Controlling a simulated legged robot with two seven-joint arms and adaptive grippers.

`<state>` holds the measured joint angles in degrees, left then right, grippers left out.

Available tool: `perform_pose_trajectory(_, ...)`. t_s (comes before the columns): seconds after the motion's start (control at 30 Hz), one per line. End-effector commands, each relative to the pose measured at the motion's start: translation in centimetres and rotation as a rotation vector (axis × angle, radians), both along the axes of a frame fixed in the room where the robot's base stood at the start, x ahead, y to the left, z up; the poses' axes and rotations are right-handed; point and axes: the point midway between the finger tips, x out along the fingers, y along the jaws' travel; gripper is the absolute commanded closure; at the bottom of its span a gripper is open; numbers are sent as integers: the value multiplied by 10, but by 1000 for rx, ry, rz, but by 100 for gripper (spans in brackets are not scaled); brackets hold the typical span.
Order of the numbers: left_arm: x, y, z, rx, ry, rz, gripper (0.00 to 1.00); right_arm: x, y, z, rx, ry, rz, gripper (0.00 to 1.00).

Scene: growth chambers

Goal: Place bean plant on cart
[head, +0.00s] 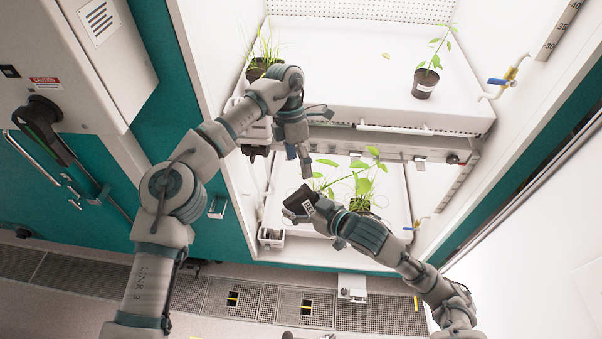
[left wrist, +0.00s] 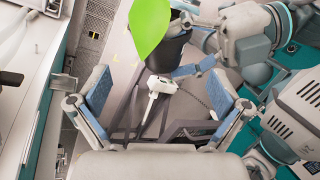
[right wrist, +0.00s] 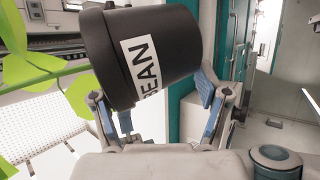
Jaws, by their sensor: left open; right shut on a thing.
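The bean plant's black pot (right wrist: 158,58), with a white label reading BEAN, is in my right gripper (right wrist: 160,98). It is tilted in the right wrist view. The pot also shows in the head view (head: 298,199), in front of the lower chamber shelf. Green leaves show beside it, though which belong to this plant is unclear. My left gripper (head: 305,165) is open and empty just above the pot. In the left wrist view the pot (left wrist: 172,50) and a large leaf (left wrist: 150,27) lie beyond its open fingers. I cannot make out the cart for certain.
The upper chamber shelf (head: 335,92) holds a grassy pot (head: 258,68) and another potted plant (head: 425,83). Another pot (head: 360,203) stands on the lower shelf. Valves and pipes edge the shelves. A teal cabinet with a black handle (head: 42,118) stands left. Floor grating (head: 380,316) lies in front.

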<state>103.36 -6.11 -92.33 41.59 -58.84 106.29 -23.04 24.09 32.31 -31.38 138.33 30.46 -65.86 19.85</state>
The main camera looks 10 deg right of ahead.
Motion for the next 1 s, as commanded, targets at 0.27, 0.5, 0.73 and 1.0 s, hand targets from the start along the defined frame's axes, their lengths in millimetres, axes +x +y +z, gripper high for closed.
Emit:
perform_pose_trajectory(0.27,-17,-3,-42,3,4,-4,0,0,-1,1,1,-2,-1,73)
perform_pose_trajectory(0.5,-34,-7,-84,1,3,-2,0,-1,0,1,1,-2,0,73)
perform_pose_trajectory(0.73,-42,-10,-105,0,2,0,0,0,0,1,1,-2,0,73)
perform_pose_trajectory(1.0,-43,-11,-108,-1,2,0,0,0,0,1,0,-2,-1,73)
